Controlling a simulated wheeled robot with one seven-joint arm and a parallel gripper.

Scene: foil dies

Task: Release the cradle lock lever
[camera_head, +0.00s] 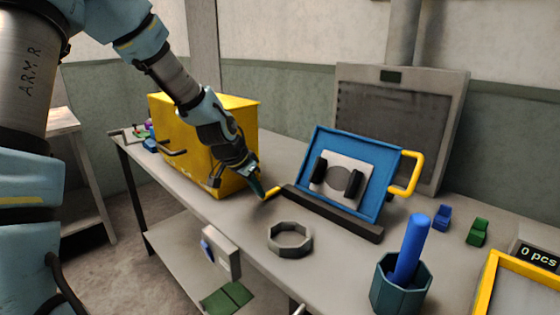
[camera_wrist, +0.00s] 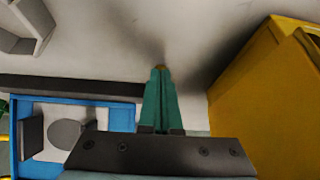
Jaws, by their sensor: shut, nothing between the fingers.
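A blue cradle frame (camera_head: 313,149) stands tilted on a dark base bar (camera_head: 332,213), with a pale plate (camera_head: 344,165) and two dark pads inside it. A short yellow lever (camera_head: 272,193) sticks out at the left end of the base bar. My gripper (camera_head: 259,190) points down at this lever, its fingertips close to it; I cannot tell if they touch. In the wrist view my green fingers (camera_wrist: 160,85) are shut together and empty. A small orange-brown bit (camera_wrist: 161,66) shows at their tips, most of it hidden. The blue frame (camera_wrist: 122,118) is left of the fingers.
A yellow box (camera_head: 190,135) with a dark handle stands just left of my gripper. A grey ring (camera_head: 289,238) lies in front of the cradle. A dark cup (camera_head: 388,291) holding a blue rod (camera_head: 411,245) and a yellow-rimmed tray (camera_head: 486,290) stand to the right.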

